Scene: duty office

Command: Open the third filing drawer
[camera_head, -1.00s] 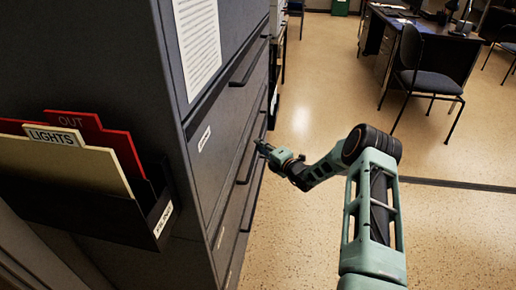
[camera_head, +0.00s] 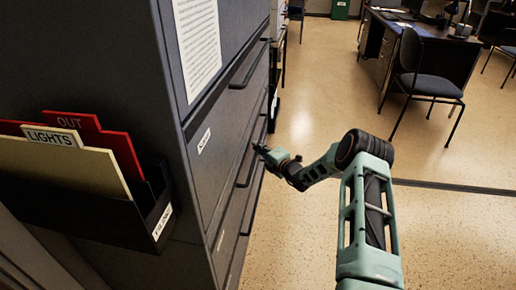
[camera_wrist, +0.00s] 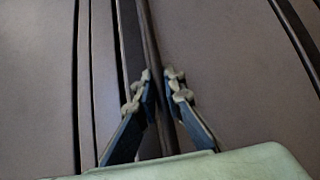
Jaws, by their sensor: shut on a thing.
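The dark grey filing cabinet (camera_head: 212,175) stands at left centre in the head view, its stacked drawer fronts facing right. My gripper (camera_head: 261,151) is at a long dark drawer handle (camera_head: 243,172) below the upper labelled drawer. In the wrist view my gripper's two fingers (camera_wrist: 159,85) are on either side of a thin dark bar (camera_wrist: 147,30), the handle, and are shut on it. Drawer faces and dark gaps run beside it. The lower drawers are seen at a steep angle, so I cannot tell this drawer's number or how far it stands out.
A black file holder (camera_head: 155,215) with red and cream folders (camera_head: 65,165) is on the cabinet's near side. A printed sheet (camera_head: 198,45) is on the upper drawer. Open floor (camera_head: 310,225) lies right of the cabinet. A chair (camera_head: 430,75) and desk (camera_head: 385,45) stand farther back.

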